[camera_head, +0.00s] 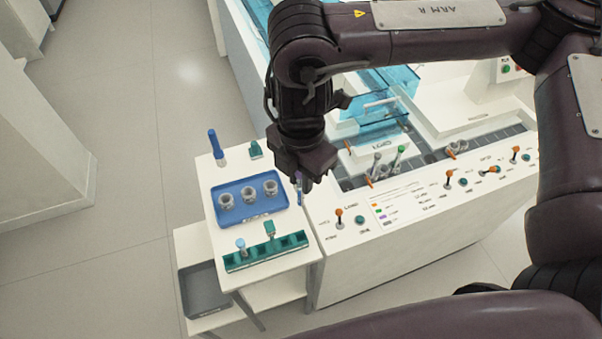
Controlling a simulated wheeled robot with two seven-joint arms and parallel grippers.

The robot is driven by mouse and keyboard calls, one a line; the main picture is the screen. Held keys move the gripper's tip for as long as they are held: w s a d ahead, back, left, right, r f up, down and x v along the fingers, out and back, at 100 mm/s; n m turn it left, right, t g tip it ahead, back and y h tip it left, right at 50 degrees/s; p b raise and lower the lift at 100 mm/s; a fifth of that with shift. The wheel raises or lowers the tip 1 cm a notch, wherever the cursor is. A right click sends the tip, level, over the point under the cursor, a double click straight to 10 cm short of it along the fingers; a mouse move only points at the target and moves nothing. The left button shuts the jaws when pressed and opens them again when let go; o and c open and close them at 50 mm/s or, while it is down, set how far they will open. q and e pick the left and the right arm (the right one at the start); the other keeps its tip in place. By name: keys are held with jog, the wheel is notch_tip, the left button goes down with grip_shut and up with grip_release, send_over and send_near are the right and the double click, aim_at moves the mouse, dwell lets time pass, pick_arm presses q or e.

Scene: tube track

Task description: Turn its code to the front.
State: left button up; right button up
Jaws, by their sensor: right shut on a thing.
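My right gripper (299,182) points down at the right edge of the small white side table (214,176). It is shut on a slim tube with a purple cap (298,176), mostly hidden by the fingers. No code can be made out on the tube from here. My left gripper is not in view.
A blue tray (229,213) with several grey round holders lies left of my gripper. A green rack (239,264) with a light-blue-capped tube (240,244) is in front. A blue upright tool (215,145) stands at the back. The machine panel (343,249) with orange-knobbed levers adjoins on the right.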

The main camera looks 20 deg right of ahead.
jog(key=shift+f+b, duration=6.35)
jog(key=shift+f, duration=3.15)
jog(key=n, duration=0.4)
jog(key=shift+n, duration=0.4)
jog(key=n, duration=0.4)
jog(key=shift+n, duration=0.3)
jog(key=n, duration=1)
jog(key=shift+n, duration=0.3)
jog(key=shift+f, duration=0.1)
